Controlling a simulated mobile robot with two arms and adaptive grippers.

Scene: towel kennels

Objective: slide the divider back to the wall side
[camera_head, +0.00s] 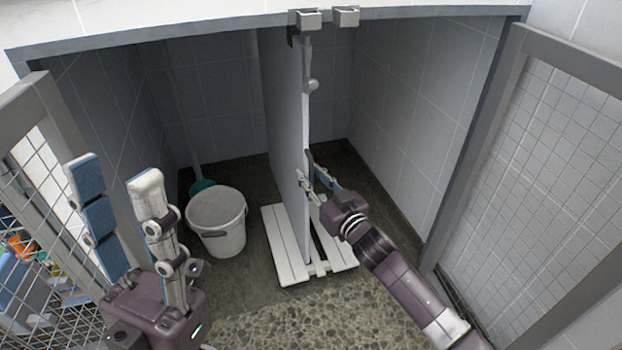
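The divider (283,110) is a grey upright panel standing front to back near the middle of the kennel, below a top rail with two metal brackets (305,19). A small rounded knob (312,85) shows on its front edge. My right gripper (313,172) is at the divider's front edge, about mid-height, with its fingers close to or touching it. Its fingertips are small and partly hidden, so I cannot tell whether they are closed on it. My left gripper (113,185) is open and empty at the left, in front of the kennel, away from the divider.
A white slatted board (287,262) lies on the floor under and around the divider's foot. A white bucket (217,222) and a teal object (201,187) stand left of it. Mesh doors stand open at left and right (545,170). The right bay's floor looks clear.

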